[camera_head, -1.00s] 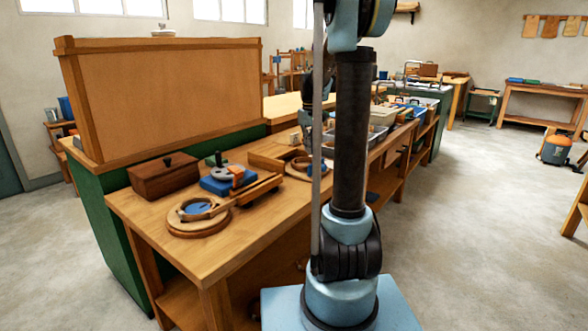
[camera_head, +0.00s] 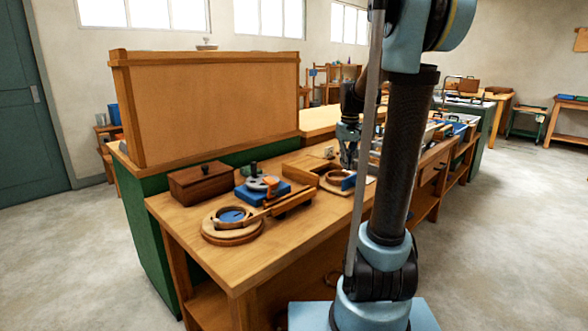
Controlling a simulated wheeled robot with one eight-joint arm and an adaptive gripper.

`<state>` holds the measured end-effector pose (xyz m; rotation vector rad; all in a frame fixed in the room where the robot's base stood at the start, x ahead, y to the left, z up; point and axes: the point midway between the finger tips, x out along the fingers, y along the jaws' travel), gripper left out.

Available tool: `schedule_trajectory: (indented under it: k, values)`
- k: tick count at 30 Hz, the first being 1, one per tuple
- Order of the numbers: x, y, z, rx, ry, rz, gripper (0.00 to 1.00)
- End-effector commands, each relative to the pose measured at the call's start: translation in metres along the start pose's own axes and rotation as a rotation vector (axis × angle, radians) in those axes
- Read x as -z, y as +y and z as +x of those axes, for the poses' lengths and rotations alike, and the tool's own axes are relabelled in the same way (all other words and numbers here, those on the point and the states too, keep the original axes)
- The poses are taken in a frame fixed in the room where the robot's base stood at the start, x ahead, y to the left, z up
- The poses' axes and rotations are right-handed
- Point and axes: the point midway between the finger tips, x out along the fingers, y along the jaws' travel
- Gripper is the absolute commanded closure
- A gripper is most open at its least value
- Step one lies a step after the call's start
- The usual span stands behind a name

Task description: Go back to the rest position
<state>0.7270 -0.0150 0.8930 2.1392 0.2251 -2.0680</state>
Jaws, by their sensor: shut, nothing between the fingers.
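My arm stands up through the right half of the view, in front of the workbench.
The bench also carries a dark wooden box (camera_head: 202,183), a blue block with a grey disc (camera_head: 262,187) and a round wooden frame on a disc (camera_head: 233,222). A tall wooden panel (camera_head: 215,110) stands behind. Concrete floor (camera_head: 80,260) is clear at left and right.

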Motion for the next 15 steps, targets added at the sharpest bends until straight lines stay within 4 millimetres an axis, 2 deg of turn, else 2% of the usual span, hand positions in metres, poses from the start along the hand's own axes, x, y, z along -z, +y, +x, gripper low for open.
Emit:
schedule_trajectory:
  k: [1,15]
  values:
    - [-0.013,-0.004,-0.001,-0.001,0.005,0.006,1.00]
    - [-0.109,-0.031,0.007,-0.011,0.052,0.064,1.00]
